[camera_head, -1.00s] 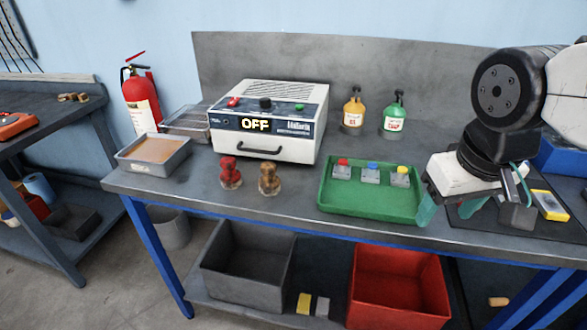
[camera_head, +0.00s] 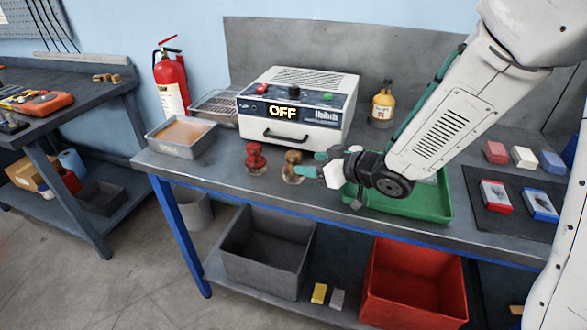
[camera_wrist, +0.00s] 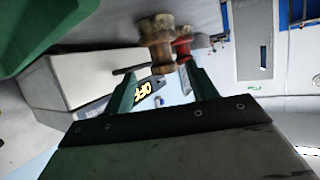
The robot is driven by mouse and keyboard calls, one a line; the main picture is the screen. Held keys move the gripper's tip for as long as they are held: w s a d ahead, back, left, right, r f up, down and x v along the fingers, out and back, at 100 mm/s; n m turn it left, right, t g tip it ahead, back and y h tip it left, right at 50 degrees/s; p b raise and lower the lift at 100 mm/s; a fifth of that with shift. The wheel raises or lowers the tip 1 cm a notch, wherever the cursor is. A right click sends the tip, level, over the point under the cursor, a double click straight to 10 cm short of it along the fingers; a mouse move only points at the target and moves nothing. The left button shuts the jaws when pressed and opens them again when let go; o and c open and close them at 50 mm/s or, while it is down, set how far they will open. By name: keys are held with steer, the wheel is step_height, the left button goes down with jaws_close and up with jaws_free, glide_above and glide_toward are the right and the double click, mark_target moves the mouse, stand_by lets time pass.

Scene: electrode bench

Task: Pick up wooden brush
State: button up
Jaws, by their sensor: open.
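The wooden brush (camera_head: 292,166) is a brown knobbed piece standing upright on the bench in front of the OFF unit. A similar red brush (camera_head: 255,158) stands just left of it. My gripper (camera_head: 310,164) is open, its green fingers pointing left at the wooden brush from the right. In the wrist view the wooden brush (camera_wrist: 157,42) lies close ahead, roughly in line with the gap of my gripper (camera_wrist: 160,74), with the red brush (camera_wrist: 183,45) partly hidden behind it. Nothing is held. Whether a finger touches the wooden brush I cannot tell.
The white unit (camera_head: 298,108) stands behind the brushes. A green tray (camera_head: 425,203) lies under my arm. A grey tray (camera_head: 180,138) is at the left. A yellow bottle (camera_head: 382,105) stands at the back. Small blocks and a dark mat (camera_head: 480,176) are at the right.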

mark_target(299, 163)
steer(key=x, duration=0.7)
steer(key=shift+s+a, duration=0.1)
steer(key=c, duration=1.1)
